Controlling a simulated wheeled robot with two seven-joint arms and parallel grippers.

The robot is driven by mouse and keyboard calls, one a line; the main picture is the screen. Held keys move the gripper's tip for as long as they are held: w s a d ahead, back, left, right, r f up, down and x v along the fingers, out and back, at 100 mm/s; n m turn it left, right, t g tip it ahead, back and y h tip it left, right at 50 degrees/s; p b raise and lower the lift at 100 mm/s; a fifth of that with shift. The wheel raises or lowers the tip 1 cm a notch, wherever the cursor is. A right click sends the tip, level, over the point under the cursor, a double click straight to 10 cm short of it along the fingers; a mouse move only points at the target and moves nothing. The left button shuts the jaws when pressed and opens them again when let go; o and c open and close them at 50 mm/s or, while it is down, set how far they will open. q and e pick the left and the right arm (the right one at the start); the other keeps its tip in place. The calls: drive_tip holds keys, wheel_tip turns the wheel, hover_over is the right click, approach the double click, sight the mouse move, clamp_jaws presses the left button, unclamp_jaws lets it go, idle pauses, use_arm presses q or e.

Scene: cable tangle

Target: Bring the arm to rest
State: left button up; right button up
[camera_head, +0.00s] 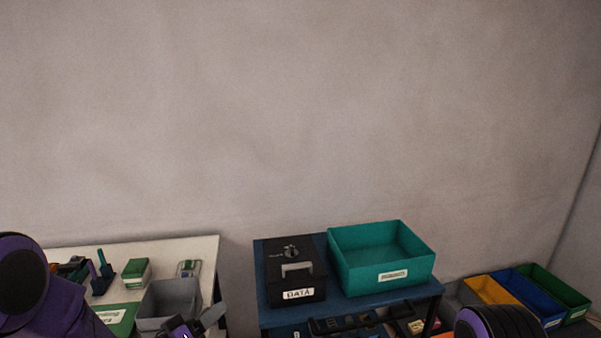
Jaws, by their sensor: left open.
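My left arm comes in from the lower left, purple and black. My left gripper (200,322) shows at the bottom edge, in front of the grey bin (168,300) on the white table; it is open, with nothing visible between its fingers. Most of it is cut off by the frame. A purple and black part of my right arm shows at the bottom right, and my right gripper is out of view. No cable shows clearly.
A white table (130,254) on the left bears small tools and a green box (136,272). A blue shelf unit (262,292) bears a black DATA box (294,272) and an empty-looking teal bin (380,260). Yellow, blue and green bins (568,300) stand right. A bare wall rises behind.

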use_arm(q)
drive_tip(key=s+a+f+n+g+y+b, duration=0.1)
drive_tip(key=s+a+f+n+g+y, duration=0.15)
drive_tip(key=s+f+y, duration=0.4)
drive_tip(key=s+a+f+n+g+y, duration=0.1)
drive_tip(key=s+a+f, duration=0.25)
drive_tip(key=f, duration=0.65)
drive_tip(key=s+a+f+g+y+b, duration=0.1)
drive_tip(key=s+f+g, duration=0.3)
drive_tip(key=s, duration=0.8)
drive_tip(key=s+a+f+g+y+b, duration=0.1)
drive_tip(key=s+a+f+g+y, duration=0.1)
drive_tip(key=s+f, duration=0.7)
drive_tip(key=s+g+y, duration=0.1)
drive_tip(key=s+g, duration=0.1)
drive_tip(key=s, duration=0.2)
drive_tip(key=shift+s+a+f+n+b, duration=0.2)
drive_tip(key=shift+s+f+n+b, duration=0.1)
drive_tip(key=shift+n+b, duration=0.1)
